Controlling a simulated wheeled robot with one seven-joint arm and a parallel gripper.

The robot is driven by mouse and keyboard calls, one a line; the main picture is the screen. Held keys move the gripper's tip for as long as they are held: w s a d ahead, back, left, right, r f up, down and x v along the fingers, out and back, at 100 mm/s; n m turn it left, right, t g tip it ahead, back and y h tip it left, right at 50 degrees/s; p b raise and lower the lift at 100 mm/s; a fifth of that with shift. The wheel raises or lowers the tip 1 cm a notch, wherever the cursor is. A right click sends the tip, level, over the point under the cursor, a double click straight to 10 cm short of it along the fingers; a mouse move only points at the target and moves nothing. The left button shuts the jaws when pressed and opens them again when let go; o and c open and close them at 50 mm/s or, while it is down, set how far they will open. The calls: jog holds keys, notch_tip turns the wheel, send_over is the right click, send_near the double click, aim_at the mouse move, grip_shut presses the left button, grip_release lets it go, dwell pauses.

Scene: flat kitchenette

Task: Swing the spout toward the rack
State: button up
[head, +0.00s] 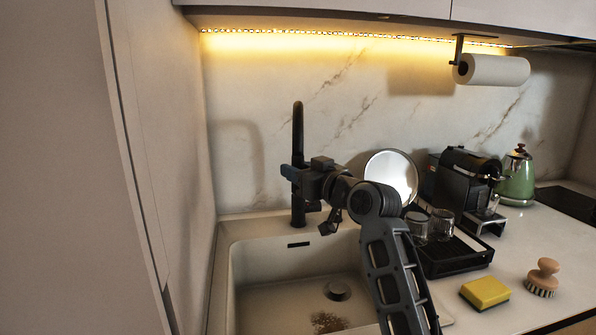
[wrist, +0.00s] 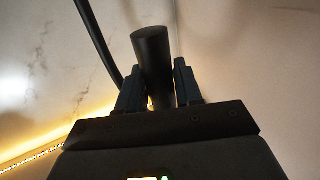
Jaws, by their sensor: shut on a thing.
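The black tap stands at the back of the sink, and its tall spout (head: 298,125) looks narrow, almost edge-on, in the head view. My gripper (head: 290,173) reaches the tap at mid-height, above the sink. In the wrist view my gripper (wrist: 160,88) has a finger on each side of a thick black cylinder, the spout end (wrist: 152,55), and is shut on it. A thin curved black tube shows to its left there. The dark rack (head: 455,262) sits on the counter right of the sink, with glasses on it and a round plate at its back.
The pale sink (head: 262,272) lies below my gripper, with a drain and a brown stain. A coffee machine (head: 458,185) and a green kettle (head: 518,178) stand behind the rack. A yellow sponge (head: 485,292) and a brush (head: 543,277) lie in front. A wall is close on the left.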

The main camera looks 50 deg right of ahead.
grip_shut()
jog(key=shift+s+d, duration=0.1)
jog(key=shift+d, duration=0.05)
